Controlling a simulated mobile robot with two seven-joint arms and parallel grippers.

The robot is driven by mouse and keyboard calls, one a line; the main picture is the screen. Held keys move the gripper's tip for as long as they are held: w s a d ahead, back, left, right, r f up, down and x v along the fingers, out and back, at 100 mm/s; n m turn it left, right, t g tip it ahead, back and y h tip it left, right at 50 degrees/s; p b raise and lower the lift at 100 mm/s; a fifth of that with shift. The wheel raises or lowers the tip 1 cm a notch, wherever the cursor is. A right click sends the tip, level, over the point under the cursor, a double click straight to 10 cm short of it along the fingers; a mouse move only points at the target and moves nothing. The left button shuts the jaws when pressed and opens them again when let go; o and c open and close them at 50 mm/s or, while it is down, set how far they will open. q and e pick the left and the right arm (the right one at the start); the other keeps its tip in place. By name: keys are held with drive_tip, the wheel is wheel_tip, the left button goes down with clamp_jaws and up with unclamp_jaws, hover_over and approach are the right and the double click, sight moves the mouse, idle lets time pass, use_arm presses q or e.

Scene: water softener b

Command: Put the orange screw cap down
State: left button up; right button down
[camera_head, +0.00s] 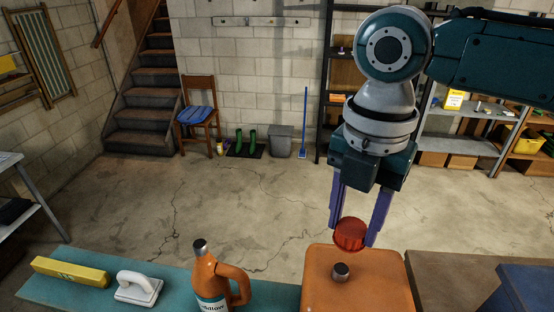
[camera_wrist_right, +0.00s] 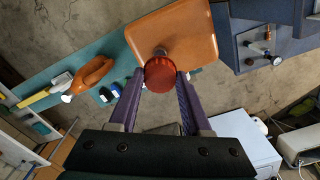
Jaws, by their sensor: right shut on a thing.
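The screw cap (camera_head: 350,234), a ribbed red-orange disc, is between the purple fingers of my right gripper (camera_head: 353,236). In the right wrist view the cap (camera_wrist_right: 160,76) fills the gap between the fingertips of the right gripper (camera_wrist_right: 160,80). The gripper points down and is shut on the cap. My left gripper is not in view.
An orange bottle with a handle (camera_head: 208,280) stands left of the tank. A white-handled brush (camera_head: 138,288) and a yellow block (camera_head: 70,271) are on the teal surface (camera_head: 90,300). A blue box (camera_head: 528,288) is at the right. Bare teal surface shows between these objects.

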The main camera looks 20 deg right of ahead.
wheel_tip(320, 180, up, 2)
drive_tip(key=shift+p, duration=0.7)
drive_tip(key=shift+f, duration=0.1)
